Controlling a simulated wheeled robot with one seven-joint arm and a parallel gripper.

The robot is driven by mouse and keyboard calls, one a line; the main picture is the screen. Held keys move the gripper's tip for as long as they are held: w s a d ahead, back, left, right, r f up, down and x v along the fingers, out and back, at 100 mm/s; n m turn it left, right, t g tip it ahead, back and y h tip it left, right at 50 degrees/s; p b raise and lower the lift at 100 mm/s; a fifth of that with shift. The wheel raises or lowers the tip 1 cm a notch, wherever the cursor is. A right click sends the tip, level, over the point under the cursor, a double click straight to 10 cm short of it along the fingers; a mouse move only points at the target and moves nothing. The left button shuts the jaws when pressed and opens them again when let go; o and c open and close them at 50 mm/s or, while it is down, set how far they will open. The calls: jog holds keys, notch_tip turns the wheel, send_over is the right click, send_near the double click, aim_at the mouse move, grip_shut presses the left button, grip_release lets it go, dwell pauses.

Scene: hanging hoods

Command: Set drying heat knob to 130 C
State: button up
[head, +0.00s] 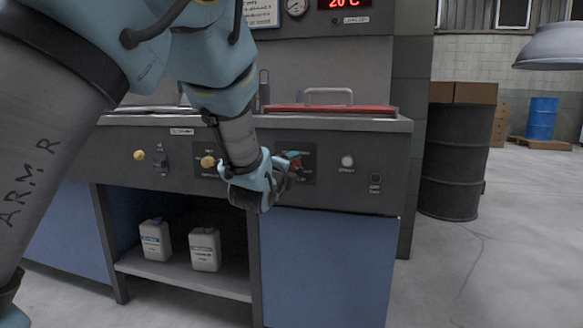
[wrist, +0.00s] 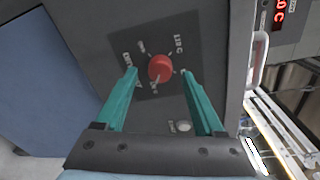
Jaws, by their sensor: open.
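The drying heat knob (wrist: 160,68) is a round red knob on a dark square label plate (wrist: 185,45) in the wrist view. Small white markings surround it; one ends in "C", but I cannot read the values surely. My gripper (wrist: 159,73) is open, with one teal finger to each side of the knob and the tips near its level. I cannot tell whether either finger touches it. In the head view my gripper (head: 292,160) is at the front panel and covers most of the knob, with a bit of red showing.
The grey panel also has yellow knobs (head: 208,162) to the left and a white button (head: 347,161) to the right. A red lid (head: 330,109) with a handle lies above. A red display (head: 344,3) reads 20 C. A dark barrel (head: 455,160) stands right.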

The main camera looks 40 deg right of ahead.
jog(key=p+v, duration=0.1)
jog(key=v, duration=0.8)
jog(key=shift+s+a, duration=0.15)
jog(key=shift+s, duration=0.05)
jog(key=w+a+f+n+y, duration=0.35)
jog(key=w+a+n, duration=0.2)
jog(key=a, duration=0.35)
jog(key=w+a+f+n+y, duration=0.35)
jog(key=a+n, duration=0.25)
jog(key=a, duration=0.2)
jog(key=w+a+f+n+y, duration=0.3)
jog(key=w+a+f+n, duration=0.15)
jog(key=a, duration=0.45)
jog(key=s+a+f+n+g+y, duration=0.2)
jog(key=s+a+n+g, duration=0.25)
jog(key=a+n, duration=0.6)
jog(key=s+a+f+n+g+y, duration=0.1)
jog(key=s+a+n+g+y, duration=0.2)
jog(key=s+a+n, duration=0.7)
jog(key=w+a+r+m+p, duration=0.1)
jog(key=w+r+m+p, duration=0.1)
jog(key=r+p, duration=1.5)
jog(key=w+a+r+m+p, duration=0.2)
jog(key=r+p, duration=1.6)
jog(key=p, duration=0.1)
jog(key=shift+w, duration=0.2)
